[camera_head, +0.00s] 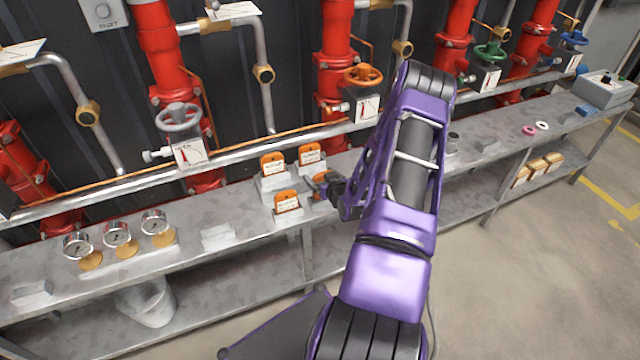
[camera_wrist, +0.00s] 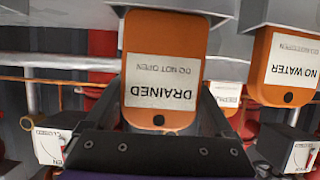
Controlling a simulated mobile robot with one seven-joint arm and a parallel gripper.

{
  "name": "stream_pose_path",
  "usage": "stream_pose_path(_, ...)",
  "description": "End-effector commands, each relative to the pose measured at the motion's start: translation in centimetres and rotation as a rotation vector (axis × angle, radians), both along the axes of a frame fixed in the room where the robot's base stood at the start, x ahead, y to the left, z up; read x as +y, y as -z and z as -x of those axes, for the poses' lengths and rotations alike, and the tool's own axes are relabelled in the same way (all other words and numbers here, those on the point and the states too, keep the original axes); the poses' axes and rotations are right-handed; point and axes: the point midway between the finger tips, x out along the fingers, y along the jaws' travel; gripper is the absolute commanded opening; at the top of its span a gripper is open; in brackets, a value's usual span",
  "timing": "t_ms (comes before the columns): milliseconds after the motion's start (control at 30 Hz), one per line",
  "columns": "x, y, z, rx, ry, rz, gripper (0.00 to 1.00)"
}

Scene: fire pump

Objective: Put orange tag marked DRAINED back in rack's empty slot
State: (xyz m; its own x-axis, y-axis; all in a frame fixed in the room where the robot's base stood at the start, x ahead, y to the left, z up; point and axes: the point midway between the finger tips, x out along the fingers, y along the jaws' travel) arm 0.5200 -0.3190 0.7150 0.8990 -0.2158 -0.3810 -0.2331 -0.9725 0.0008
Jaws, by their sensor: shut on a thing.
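My gripper (camera_head: 327,186) is shut on the orange tag marked DRAINED (camera_wrist: 160,105). In the wrist view the tag appears upside down between the fingers, its white label facing the camera. The tag's far end meets a grey rack block (camera_wrist: 222,10) at the top of that view; I cannot tell whether it is inside the slot. The tag marked NO WATER (camera_wrist: 290,72) stands beside it in another block. In the head view the stepped grey rack (camera_head: 284,218) holds several orange tags, including front (camera_head: 287,201), back left (camera_head: 272,164) and back right (camera_head: 310,154) ones.
The rack stands on a long grey metal bench (camera_head: 225,258). Three gauges (camera_head: 119,236) stand at its left. Behind run red pipes (camera_head: 165,50) and valves, with an orange handwheel (camera_head: 362,76) near my arm. A bucket (camera_head: 150,302) sits on the lower shelf.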

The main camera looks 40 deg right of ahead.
Motion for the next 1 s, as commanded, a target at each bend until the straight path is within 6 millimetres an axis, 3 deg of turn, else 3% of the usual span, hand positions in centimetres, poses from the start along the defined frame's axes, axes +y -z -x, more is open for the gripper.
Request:
stream_pose_path(167, 0.1, 2.7, 0.0, 0.001, 0.001, -0.003, 0.29)
stream_pose_path(567, 0.1, 3.2, 0.0, 0.001, 0.000, -0.001, 0.29)
stream_pose_path(600, 0.1, 3.0, 0.0, 0.001, 0.000, -0.001, 0.94)
stream_pose_path(667, 0.1, 3.0, 0.0, 0.002, 0.000, -0.001, 1.00)
stream_pose_path(1000, 0.1, 2.4, 0.2, 0.002, 0.000, -0.001, 1.00)
